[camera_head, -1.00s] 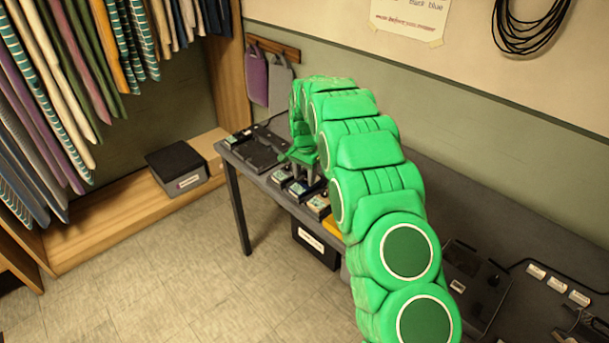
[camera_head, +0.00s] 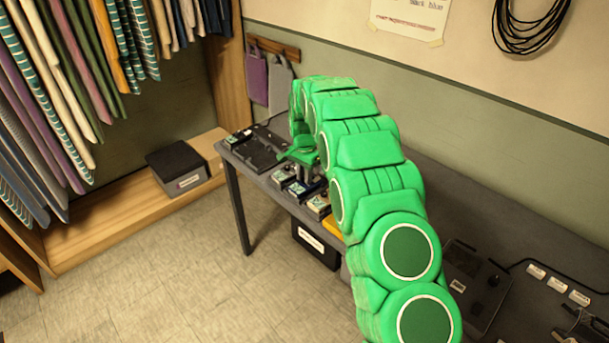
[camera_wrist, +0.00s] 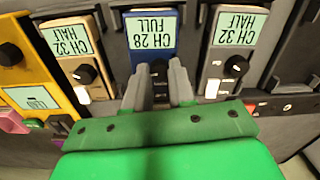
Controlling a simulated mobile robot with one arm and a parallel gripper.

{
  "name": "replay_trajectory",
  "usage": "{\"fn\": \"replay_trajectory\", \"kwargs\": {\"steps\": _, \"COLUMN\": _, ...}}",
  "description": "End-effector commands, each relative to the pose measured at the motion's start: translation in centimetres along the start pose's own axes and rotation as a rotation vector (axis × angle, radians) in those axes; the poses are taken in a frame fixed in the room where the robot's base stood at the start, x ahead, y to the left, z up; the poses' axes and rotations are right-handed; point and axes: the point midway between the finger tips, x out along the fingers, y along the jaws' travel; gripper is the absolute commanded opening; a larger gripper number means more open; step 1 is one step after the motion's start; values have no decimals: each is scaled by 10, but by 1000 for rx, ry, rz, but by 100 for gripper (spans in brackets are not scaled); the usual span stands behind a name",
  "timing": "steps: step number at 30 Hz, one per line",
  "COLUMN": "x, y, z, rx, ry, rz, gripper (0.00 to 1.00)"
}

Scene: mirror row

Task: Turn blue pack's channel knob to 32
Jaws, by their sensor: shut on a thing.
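The blue pack (camera_wrist: 153,55) stands in the middle of the wrist view, and its display (camera_wrist: 152,28) appears to read CH 28 FULL, upside down. My gripper (camera_wrist: 162,75) reaches over the pack's front, its two grey fingers closed on either side of the dark channel knob (camera_wrist: 158,68). The fingers partly hide the knob, so its pointer cannot be read. In the head view the blue pack (camera_head: 298,190) is small, on the table below my green arm, with my gripper (camera_head: 308,180) at it.
A yellow pack (camera_wrist: 18,60) is at far left. The dark table (camera_head: 350,143) runs along the wall; a black case (camera_head: 470,285) lies nearer.

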Motion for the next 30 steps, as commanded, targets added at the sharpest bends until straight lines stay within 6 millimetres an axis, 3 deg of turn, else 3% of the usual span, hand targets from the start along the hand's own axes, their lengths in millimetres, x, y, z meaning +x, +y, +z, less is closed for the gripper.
{"fn": "replay_trajectory", "kwargs": {"steps": 11, "x": 0, "y": 0, "z": 0, "rx": 111, "ry": 0, "rz": 0, "gripper": 0}}
{"fn": "replay_trajectory", "kwargs": {"steps": 30, "x": 0, "y": 0, "z": -1, "rx": 490, "ry": 0, "rz": 0, "gripper": 0}}
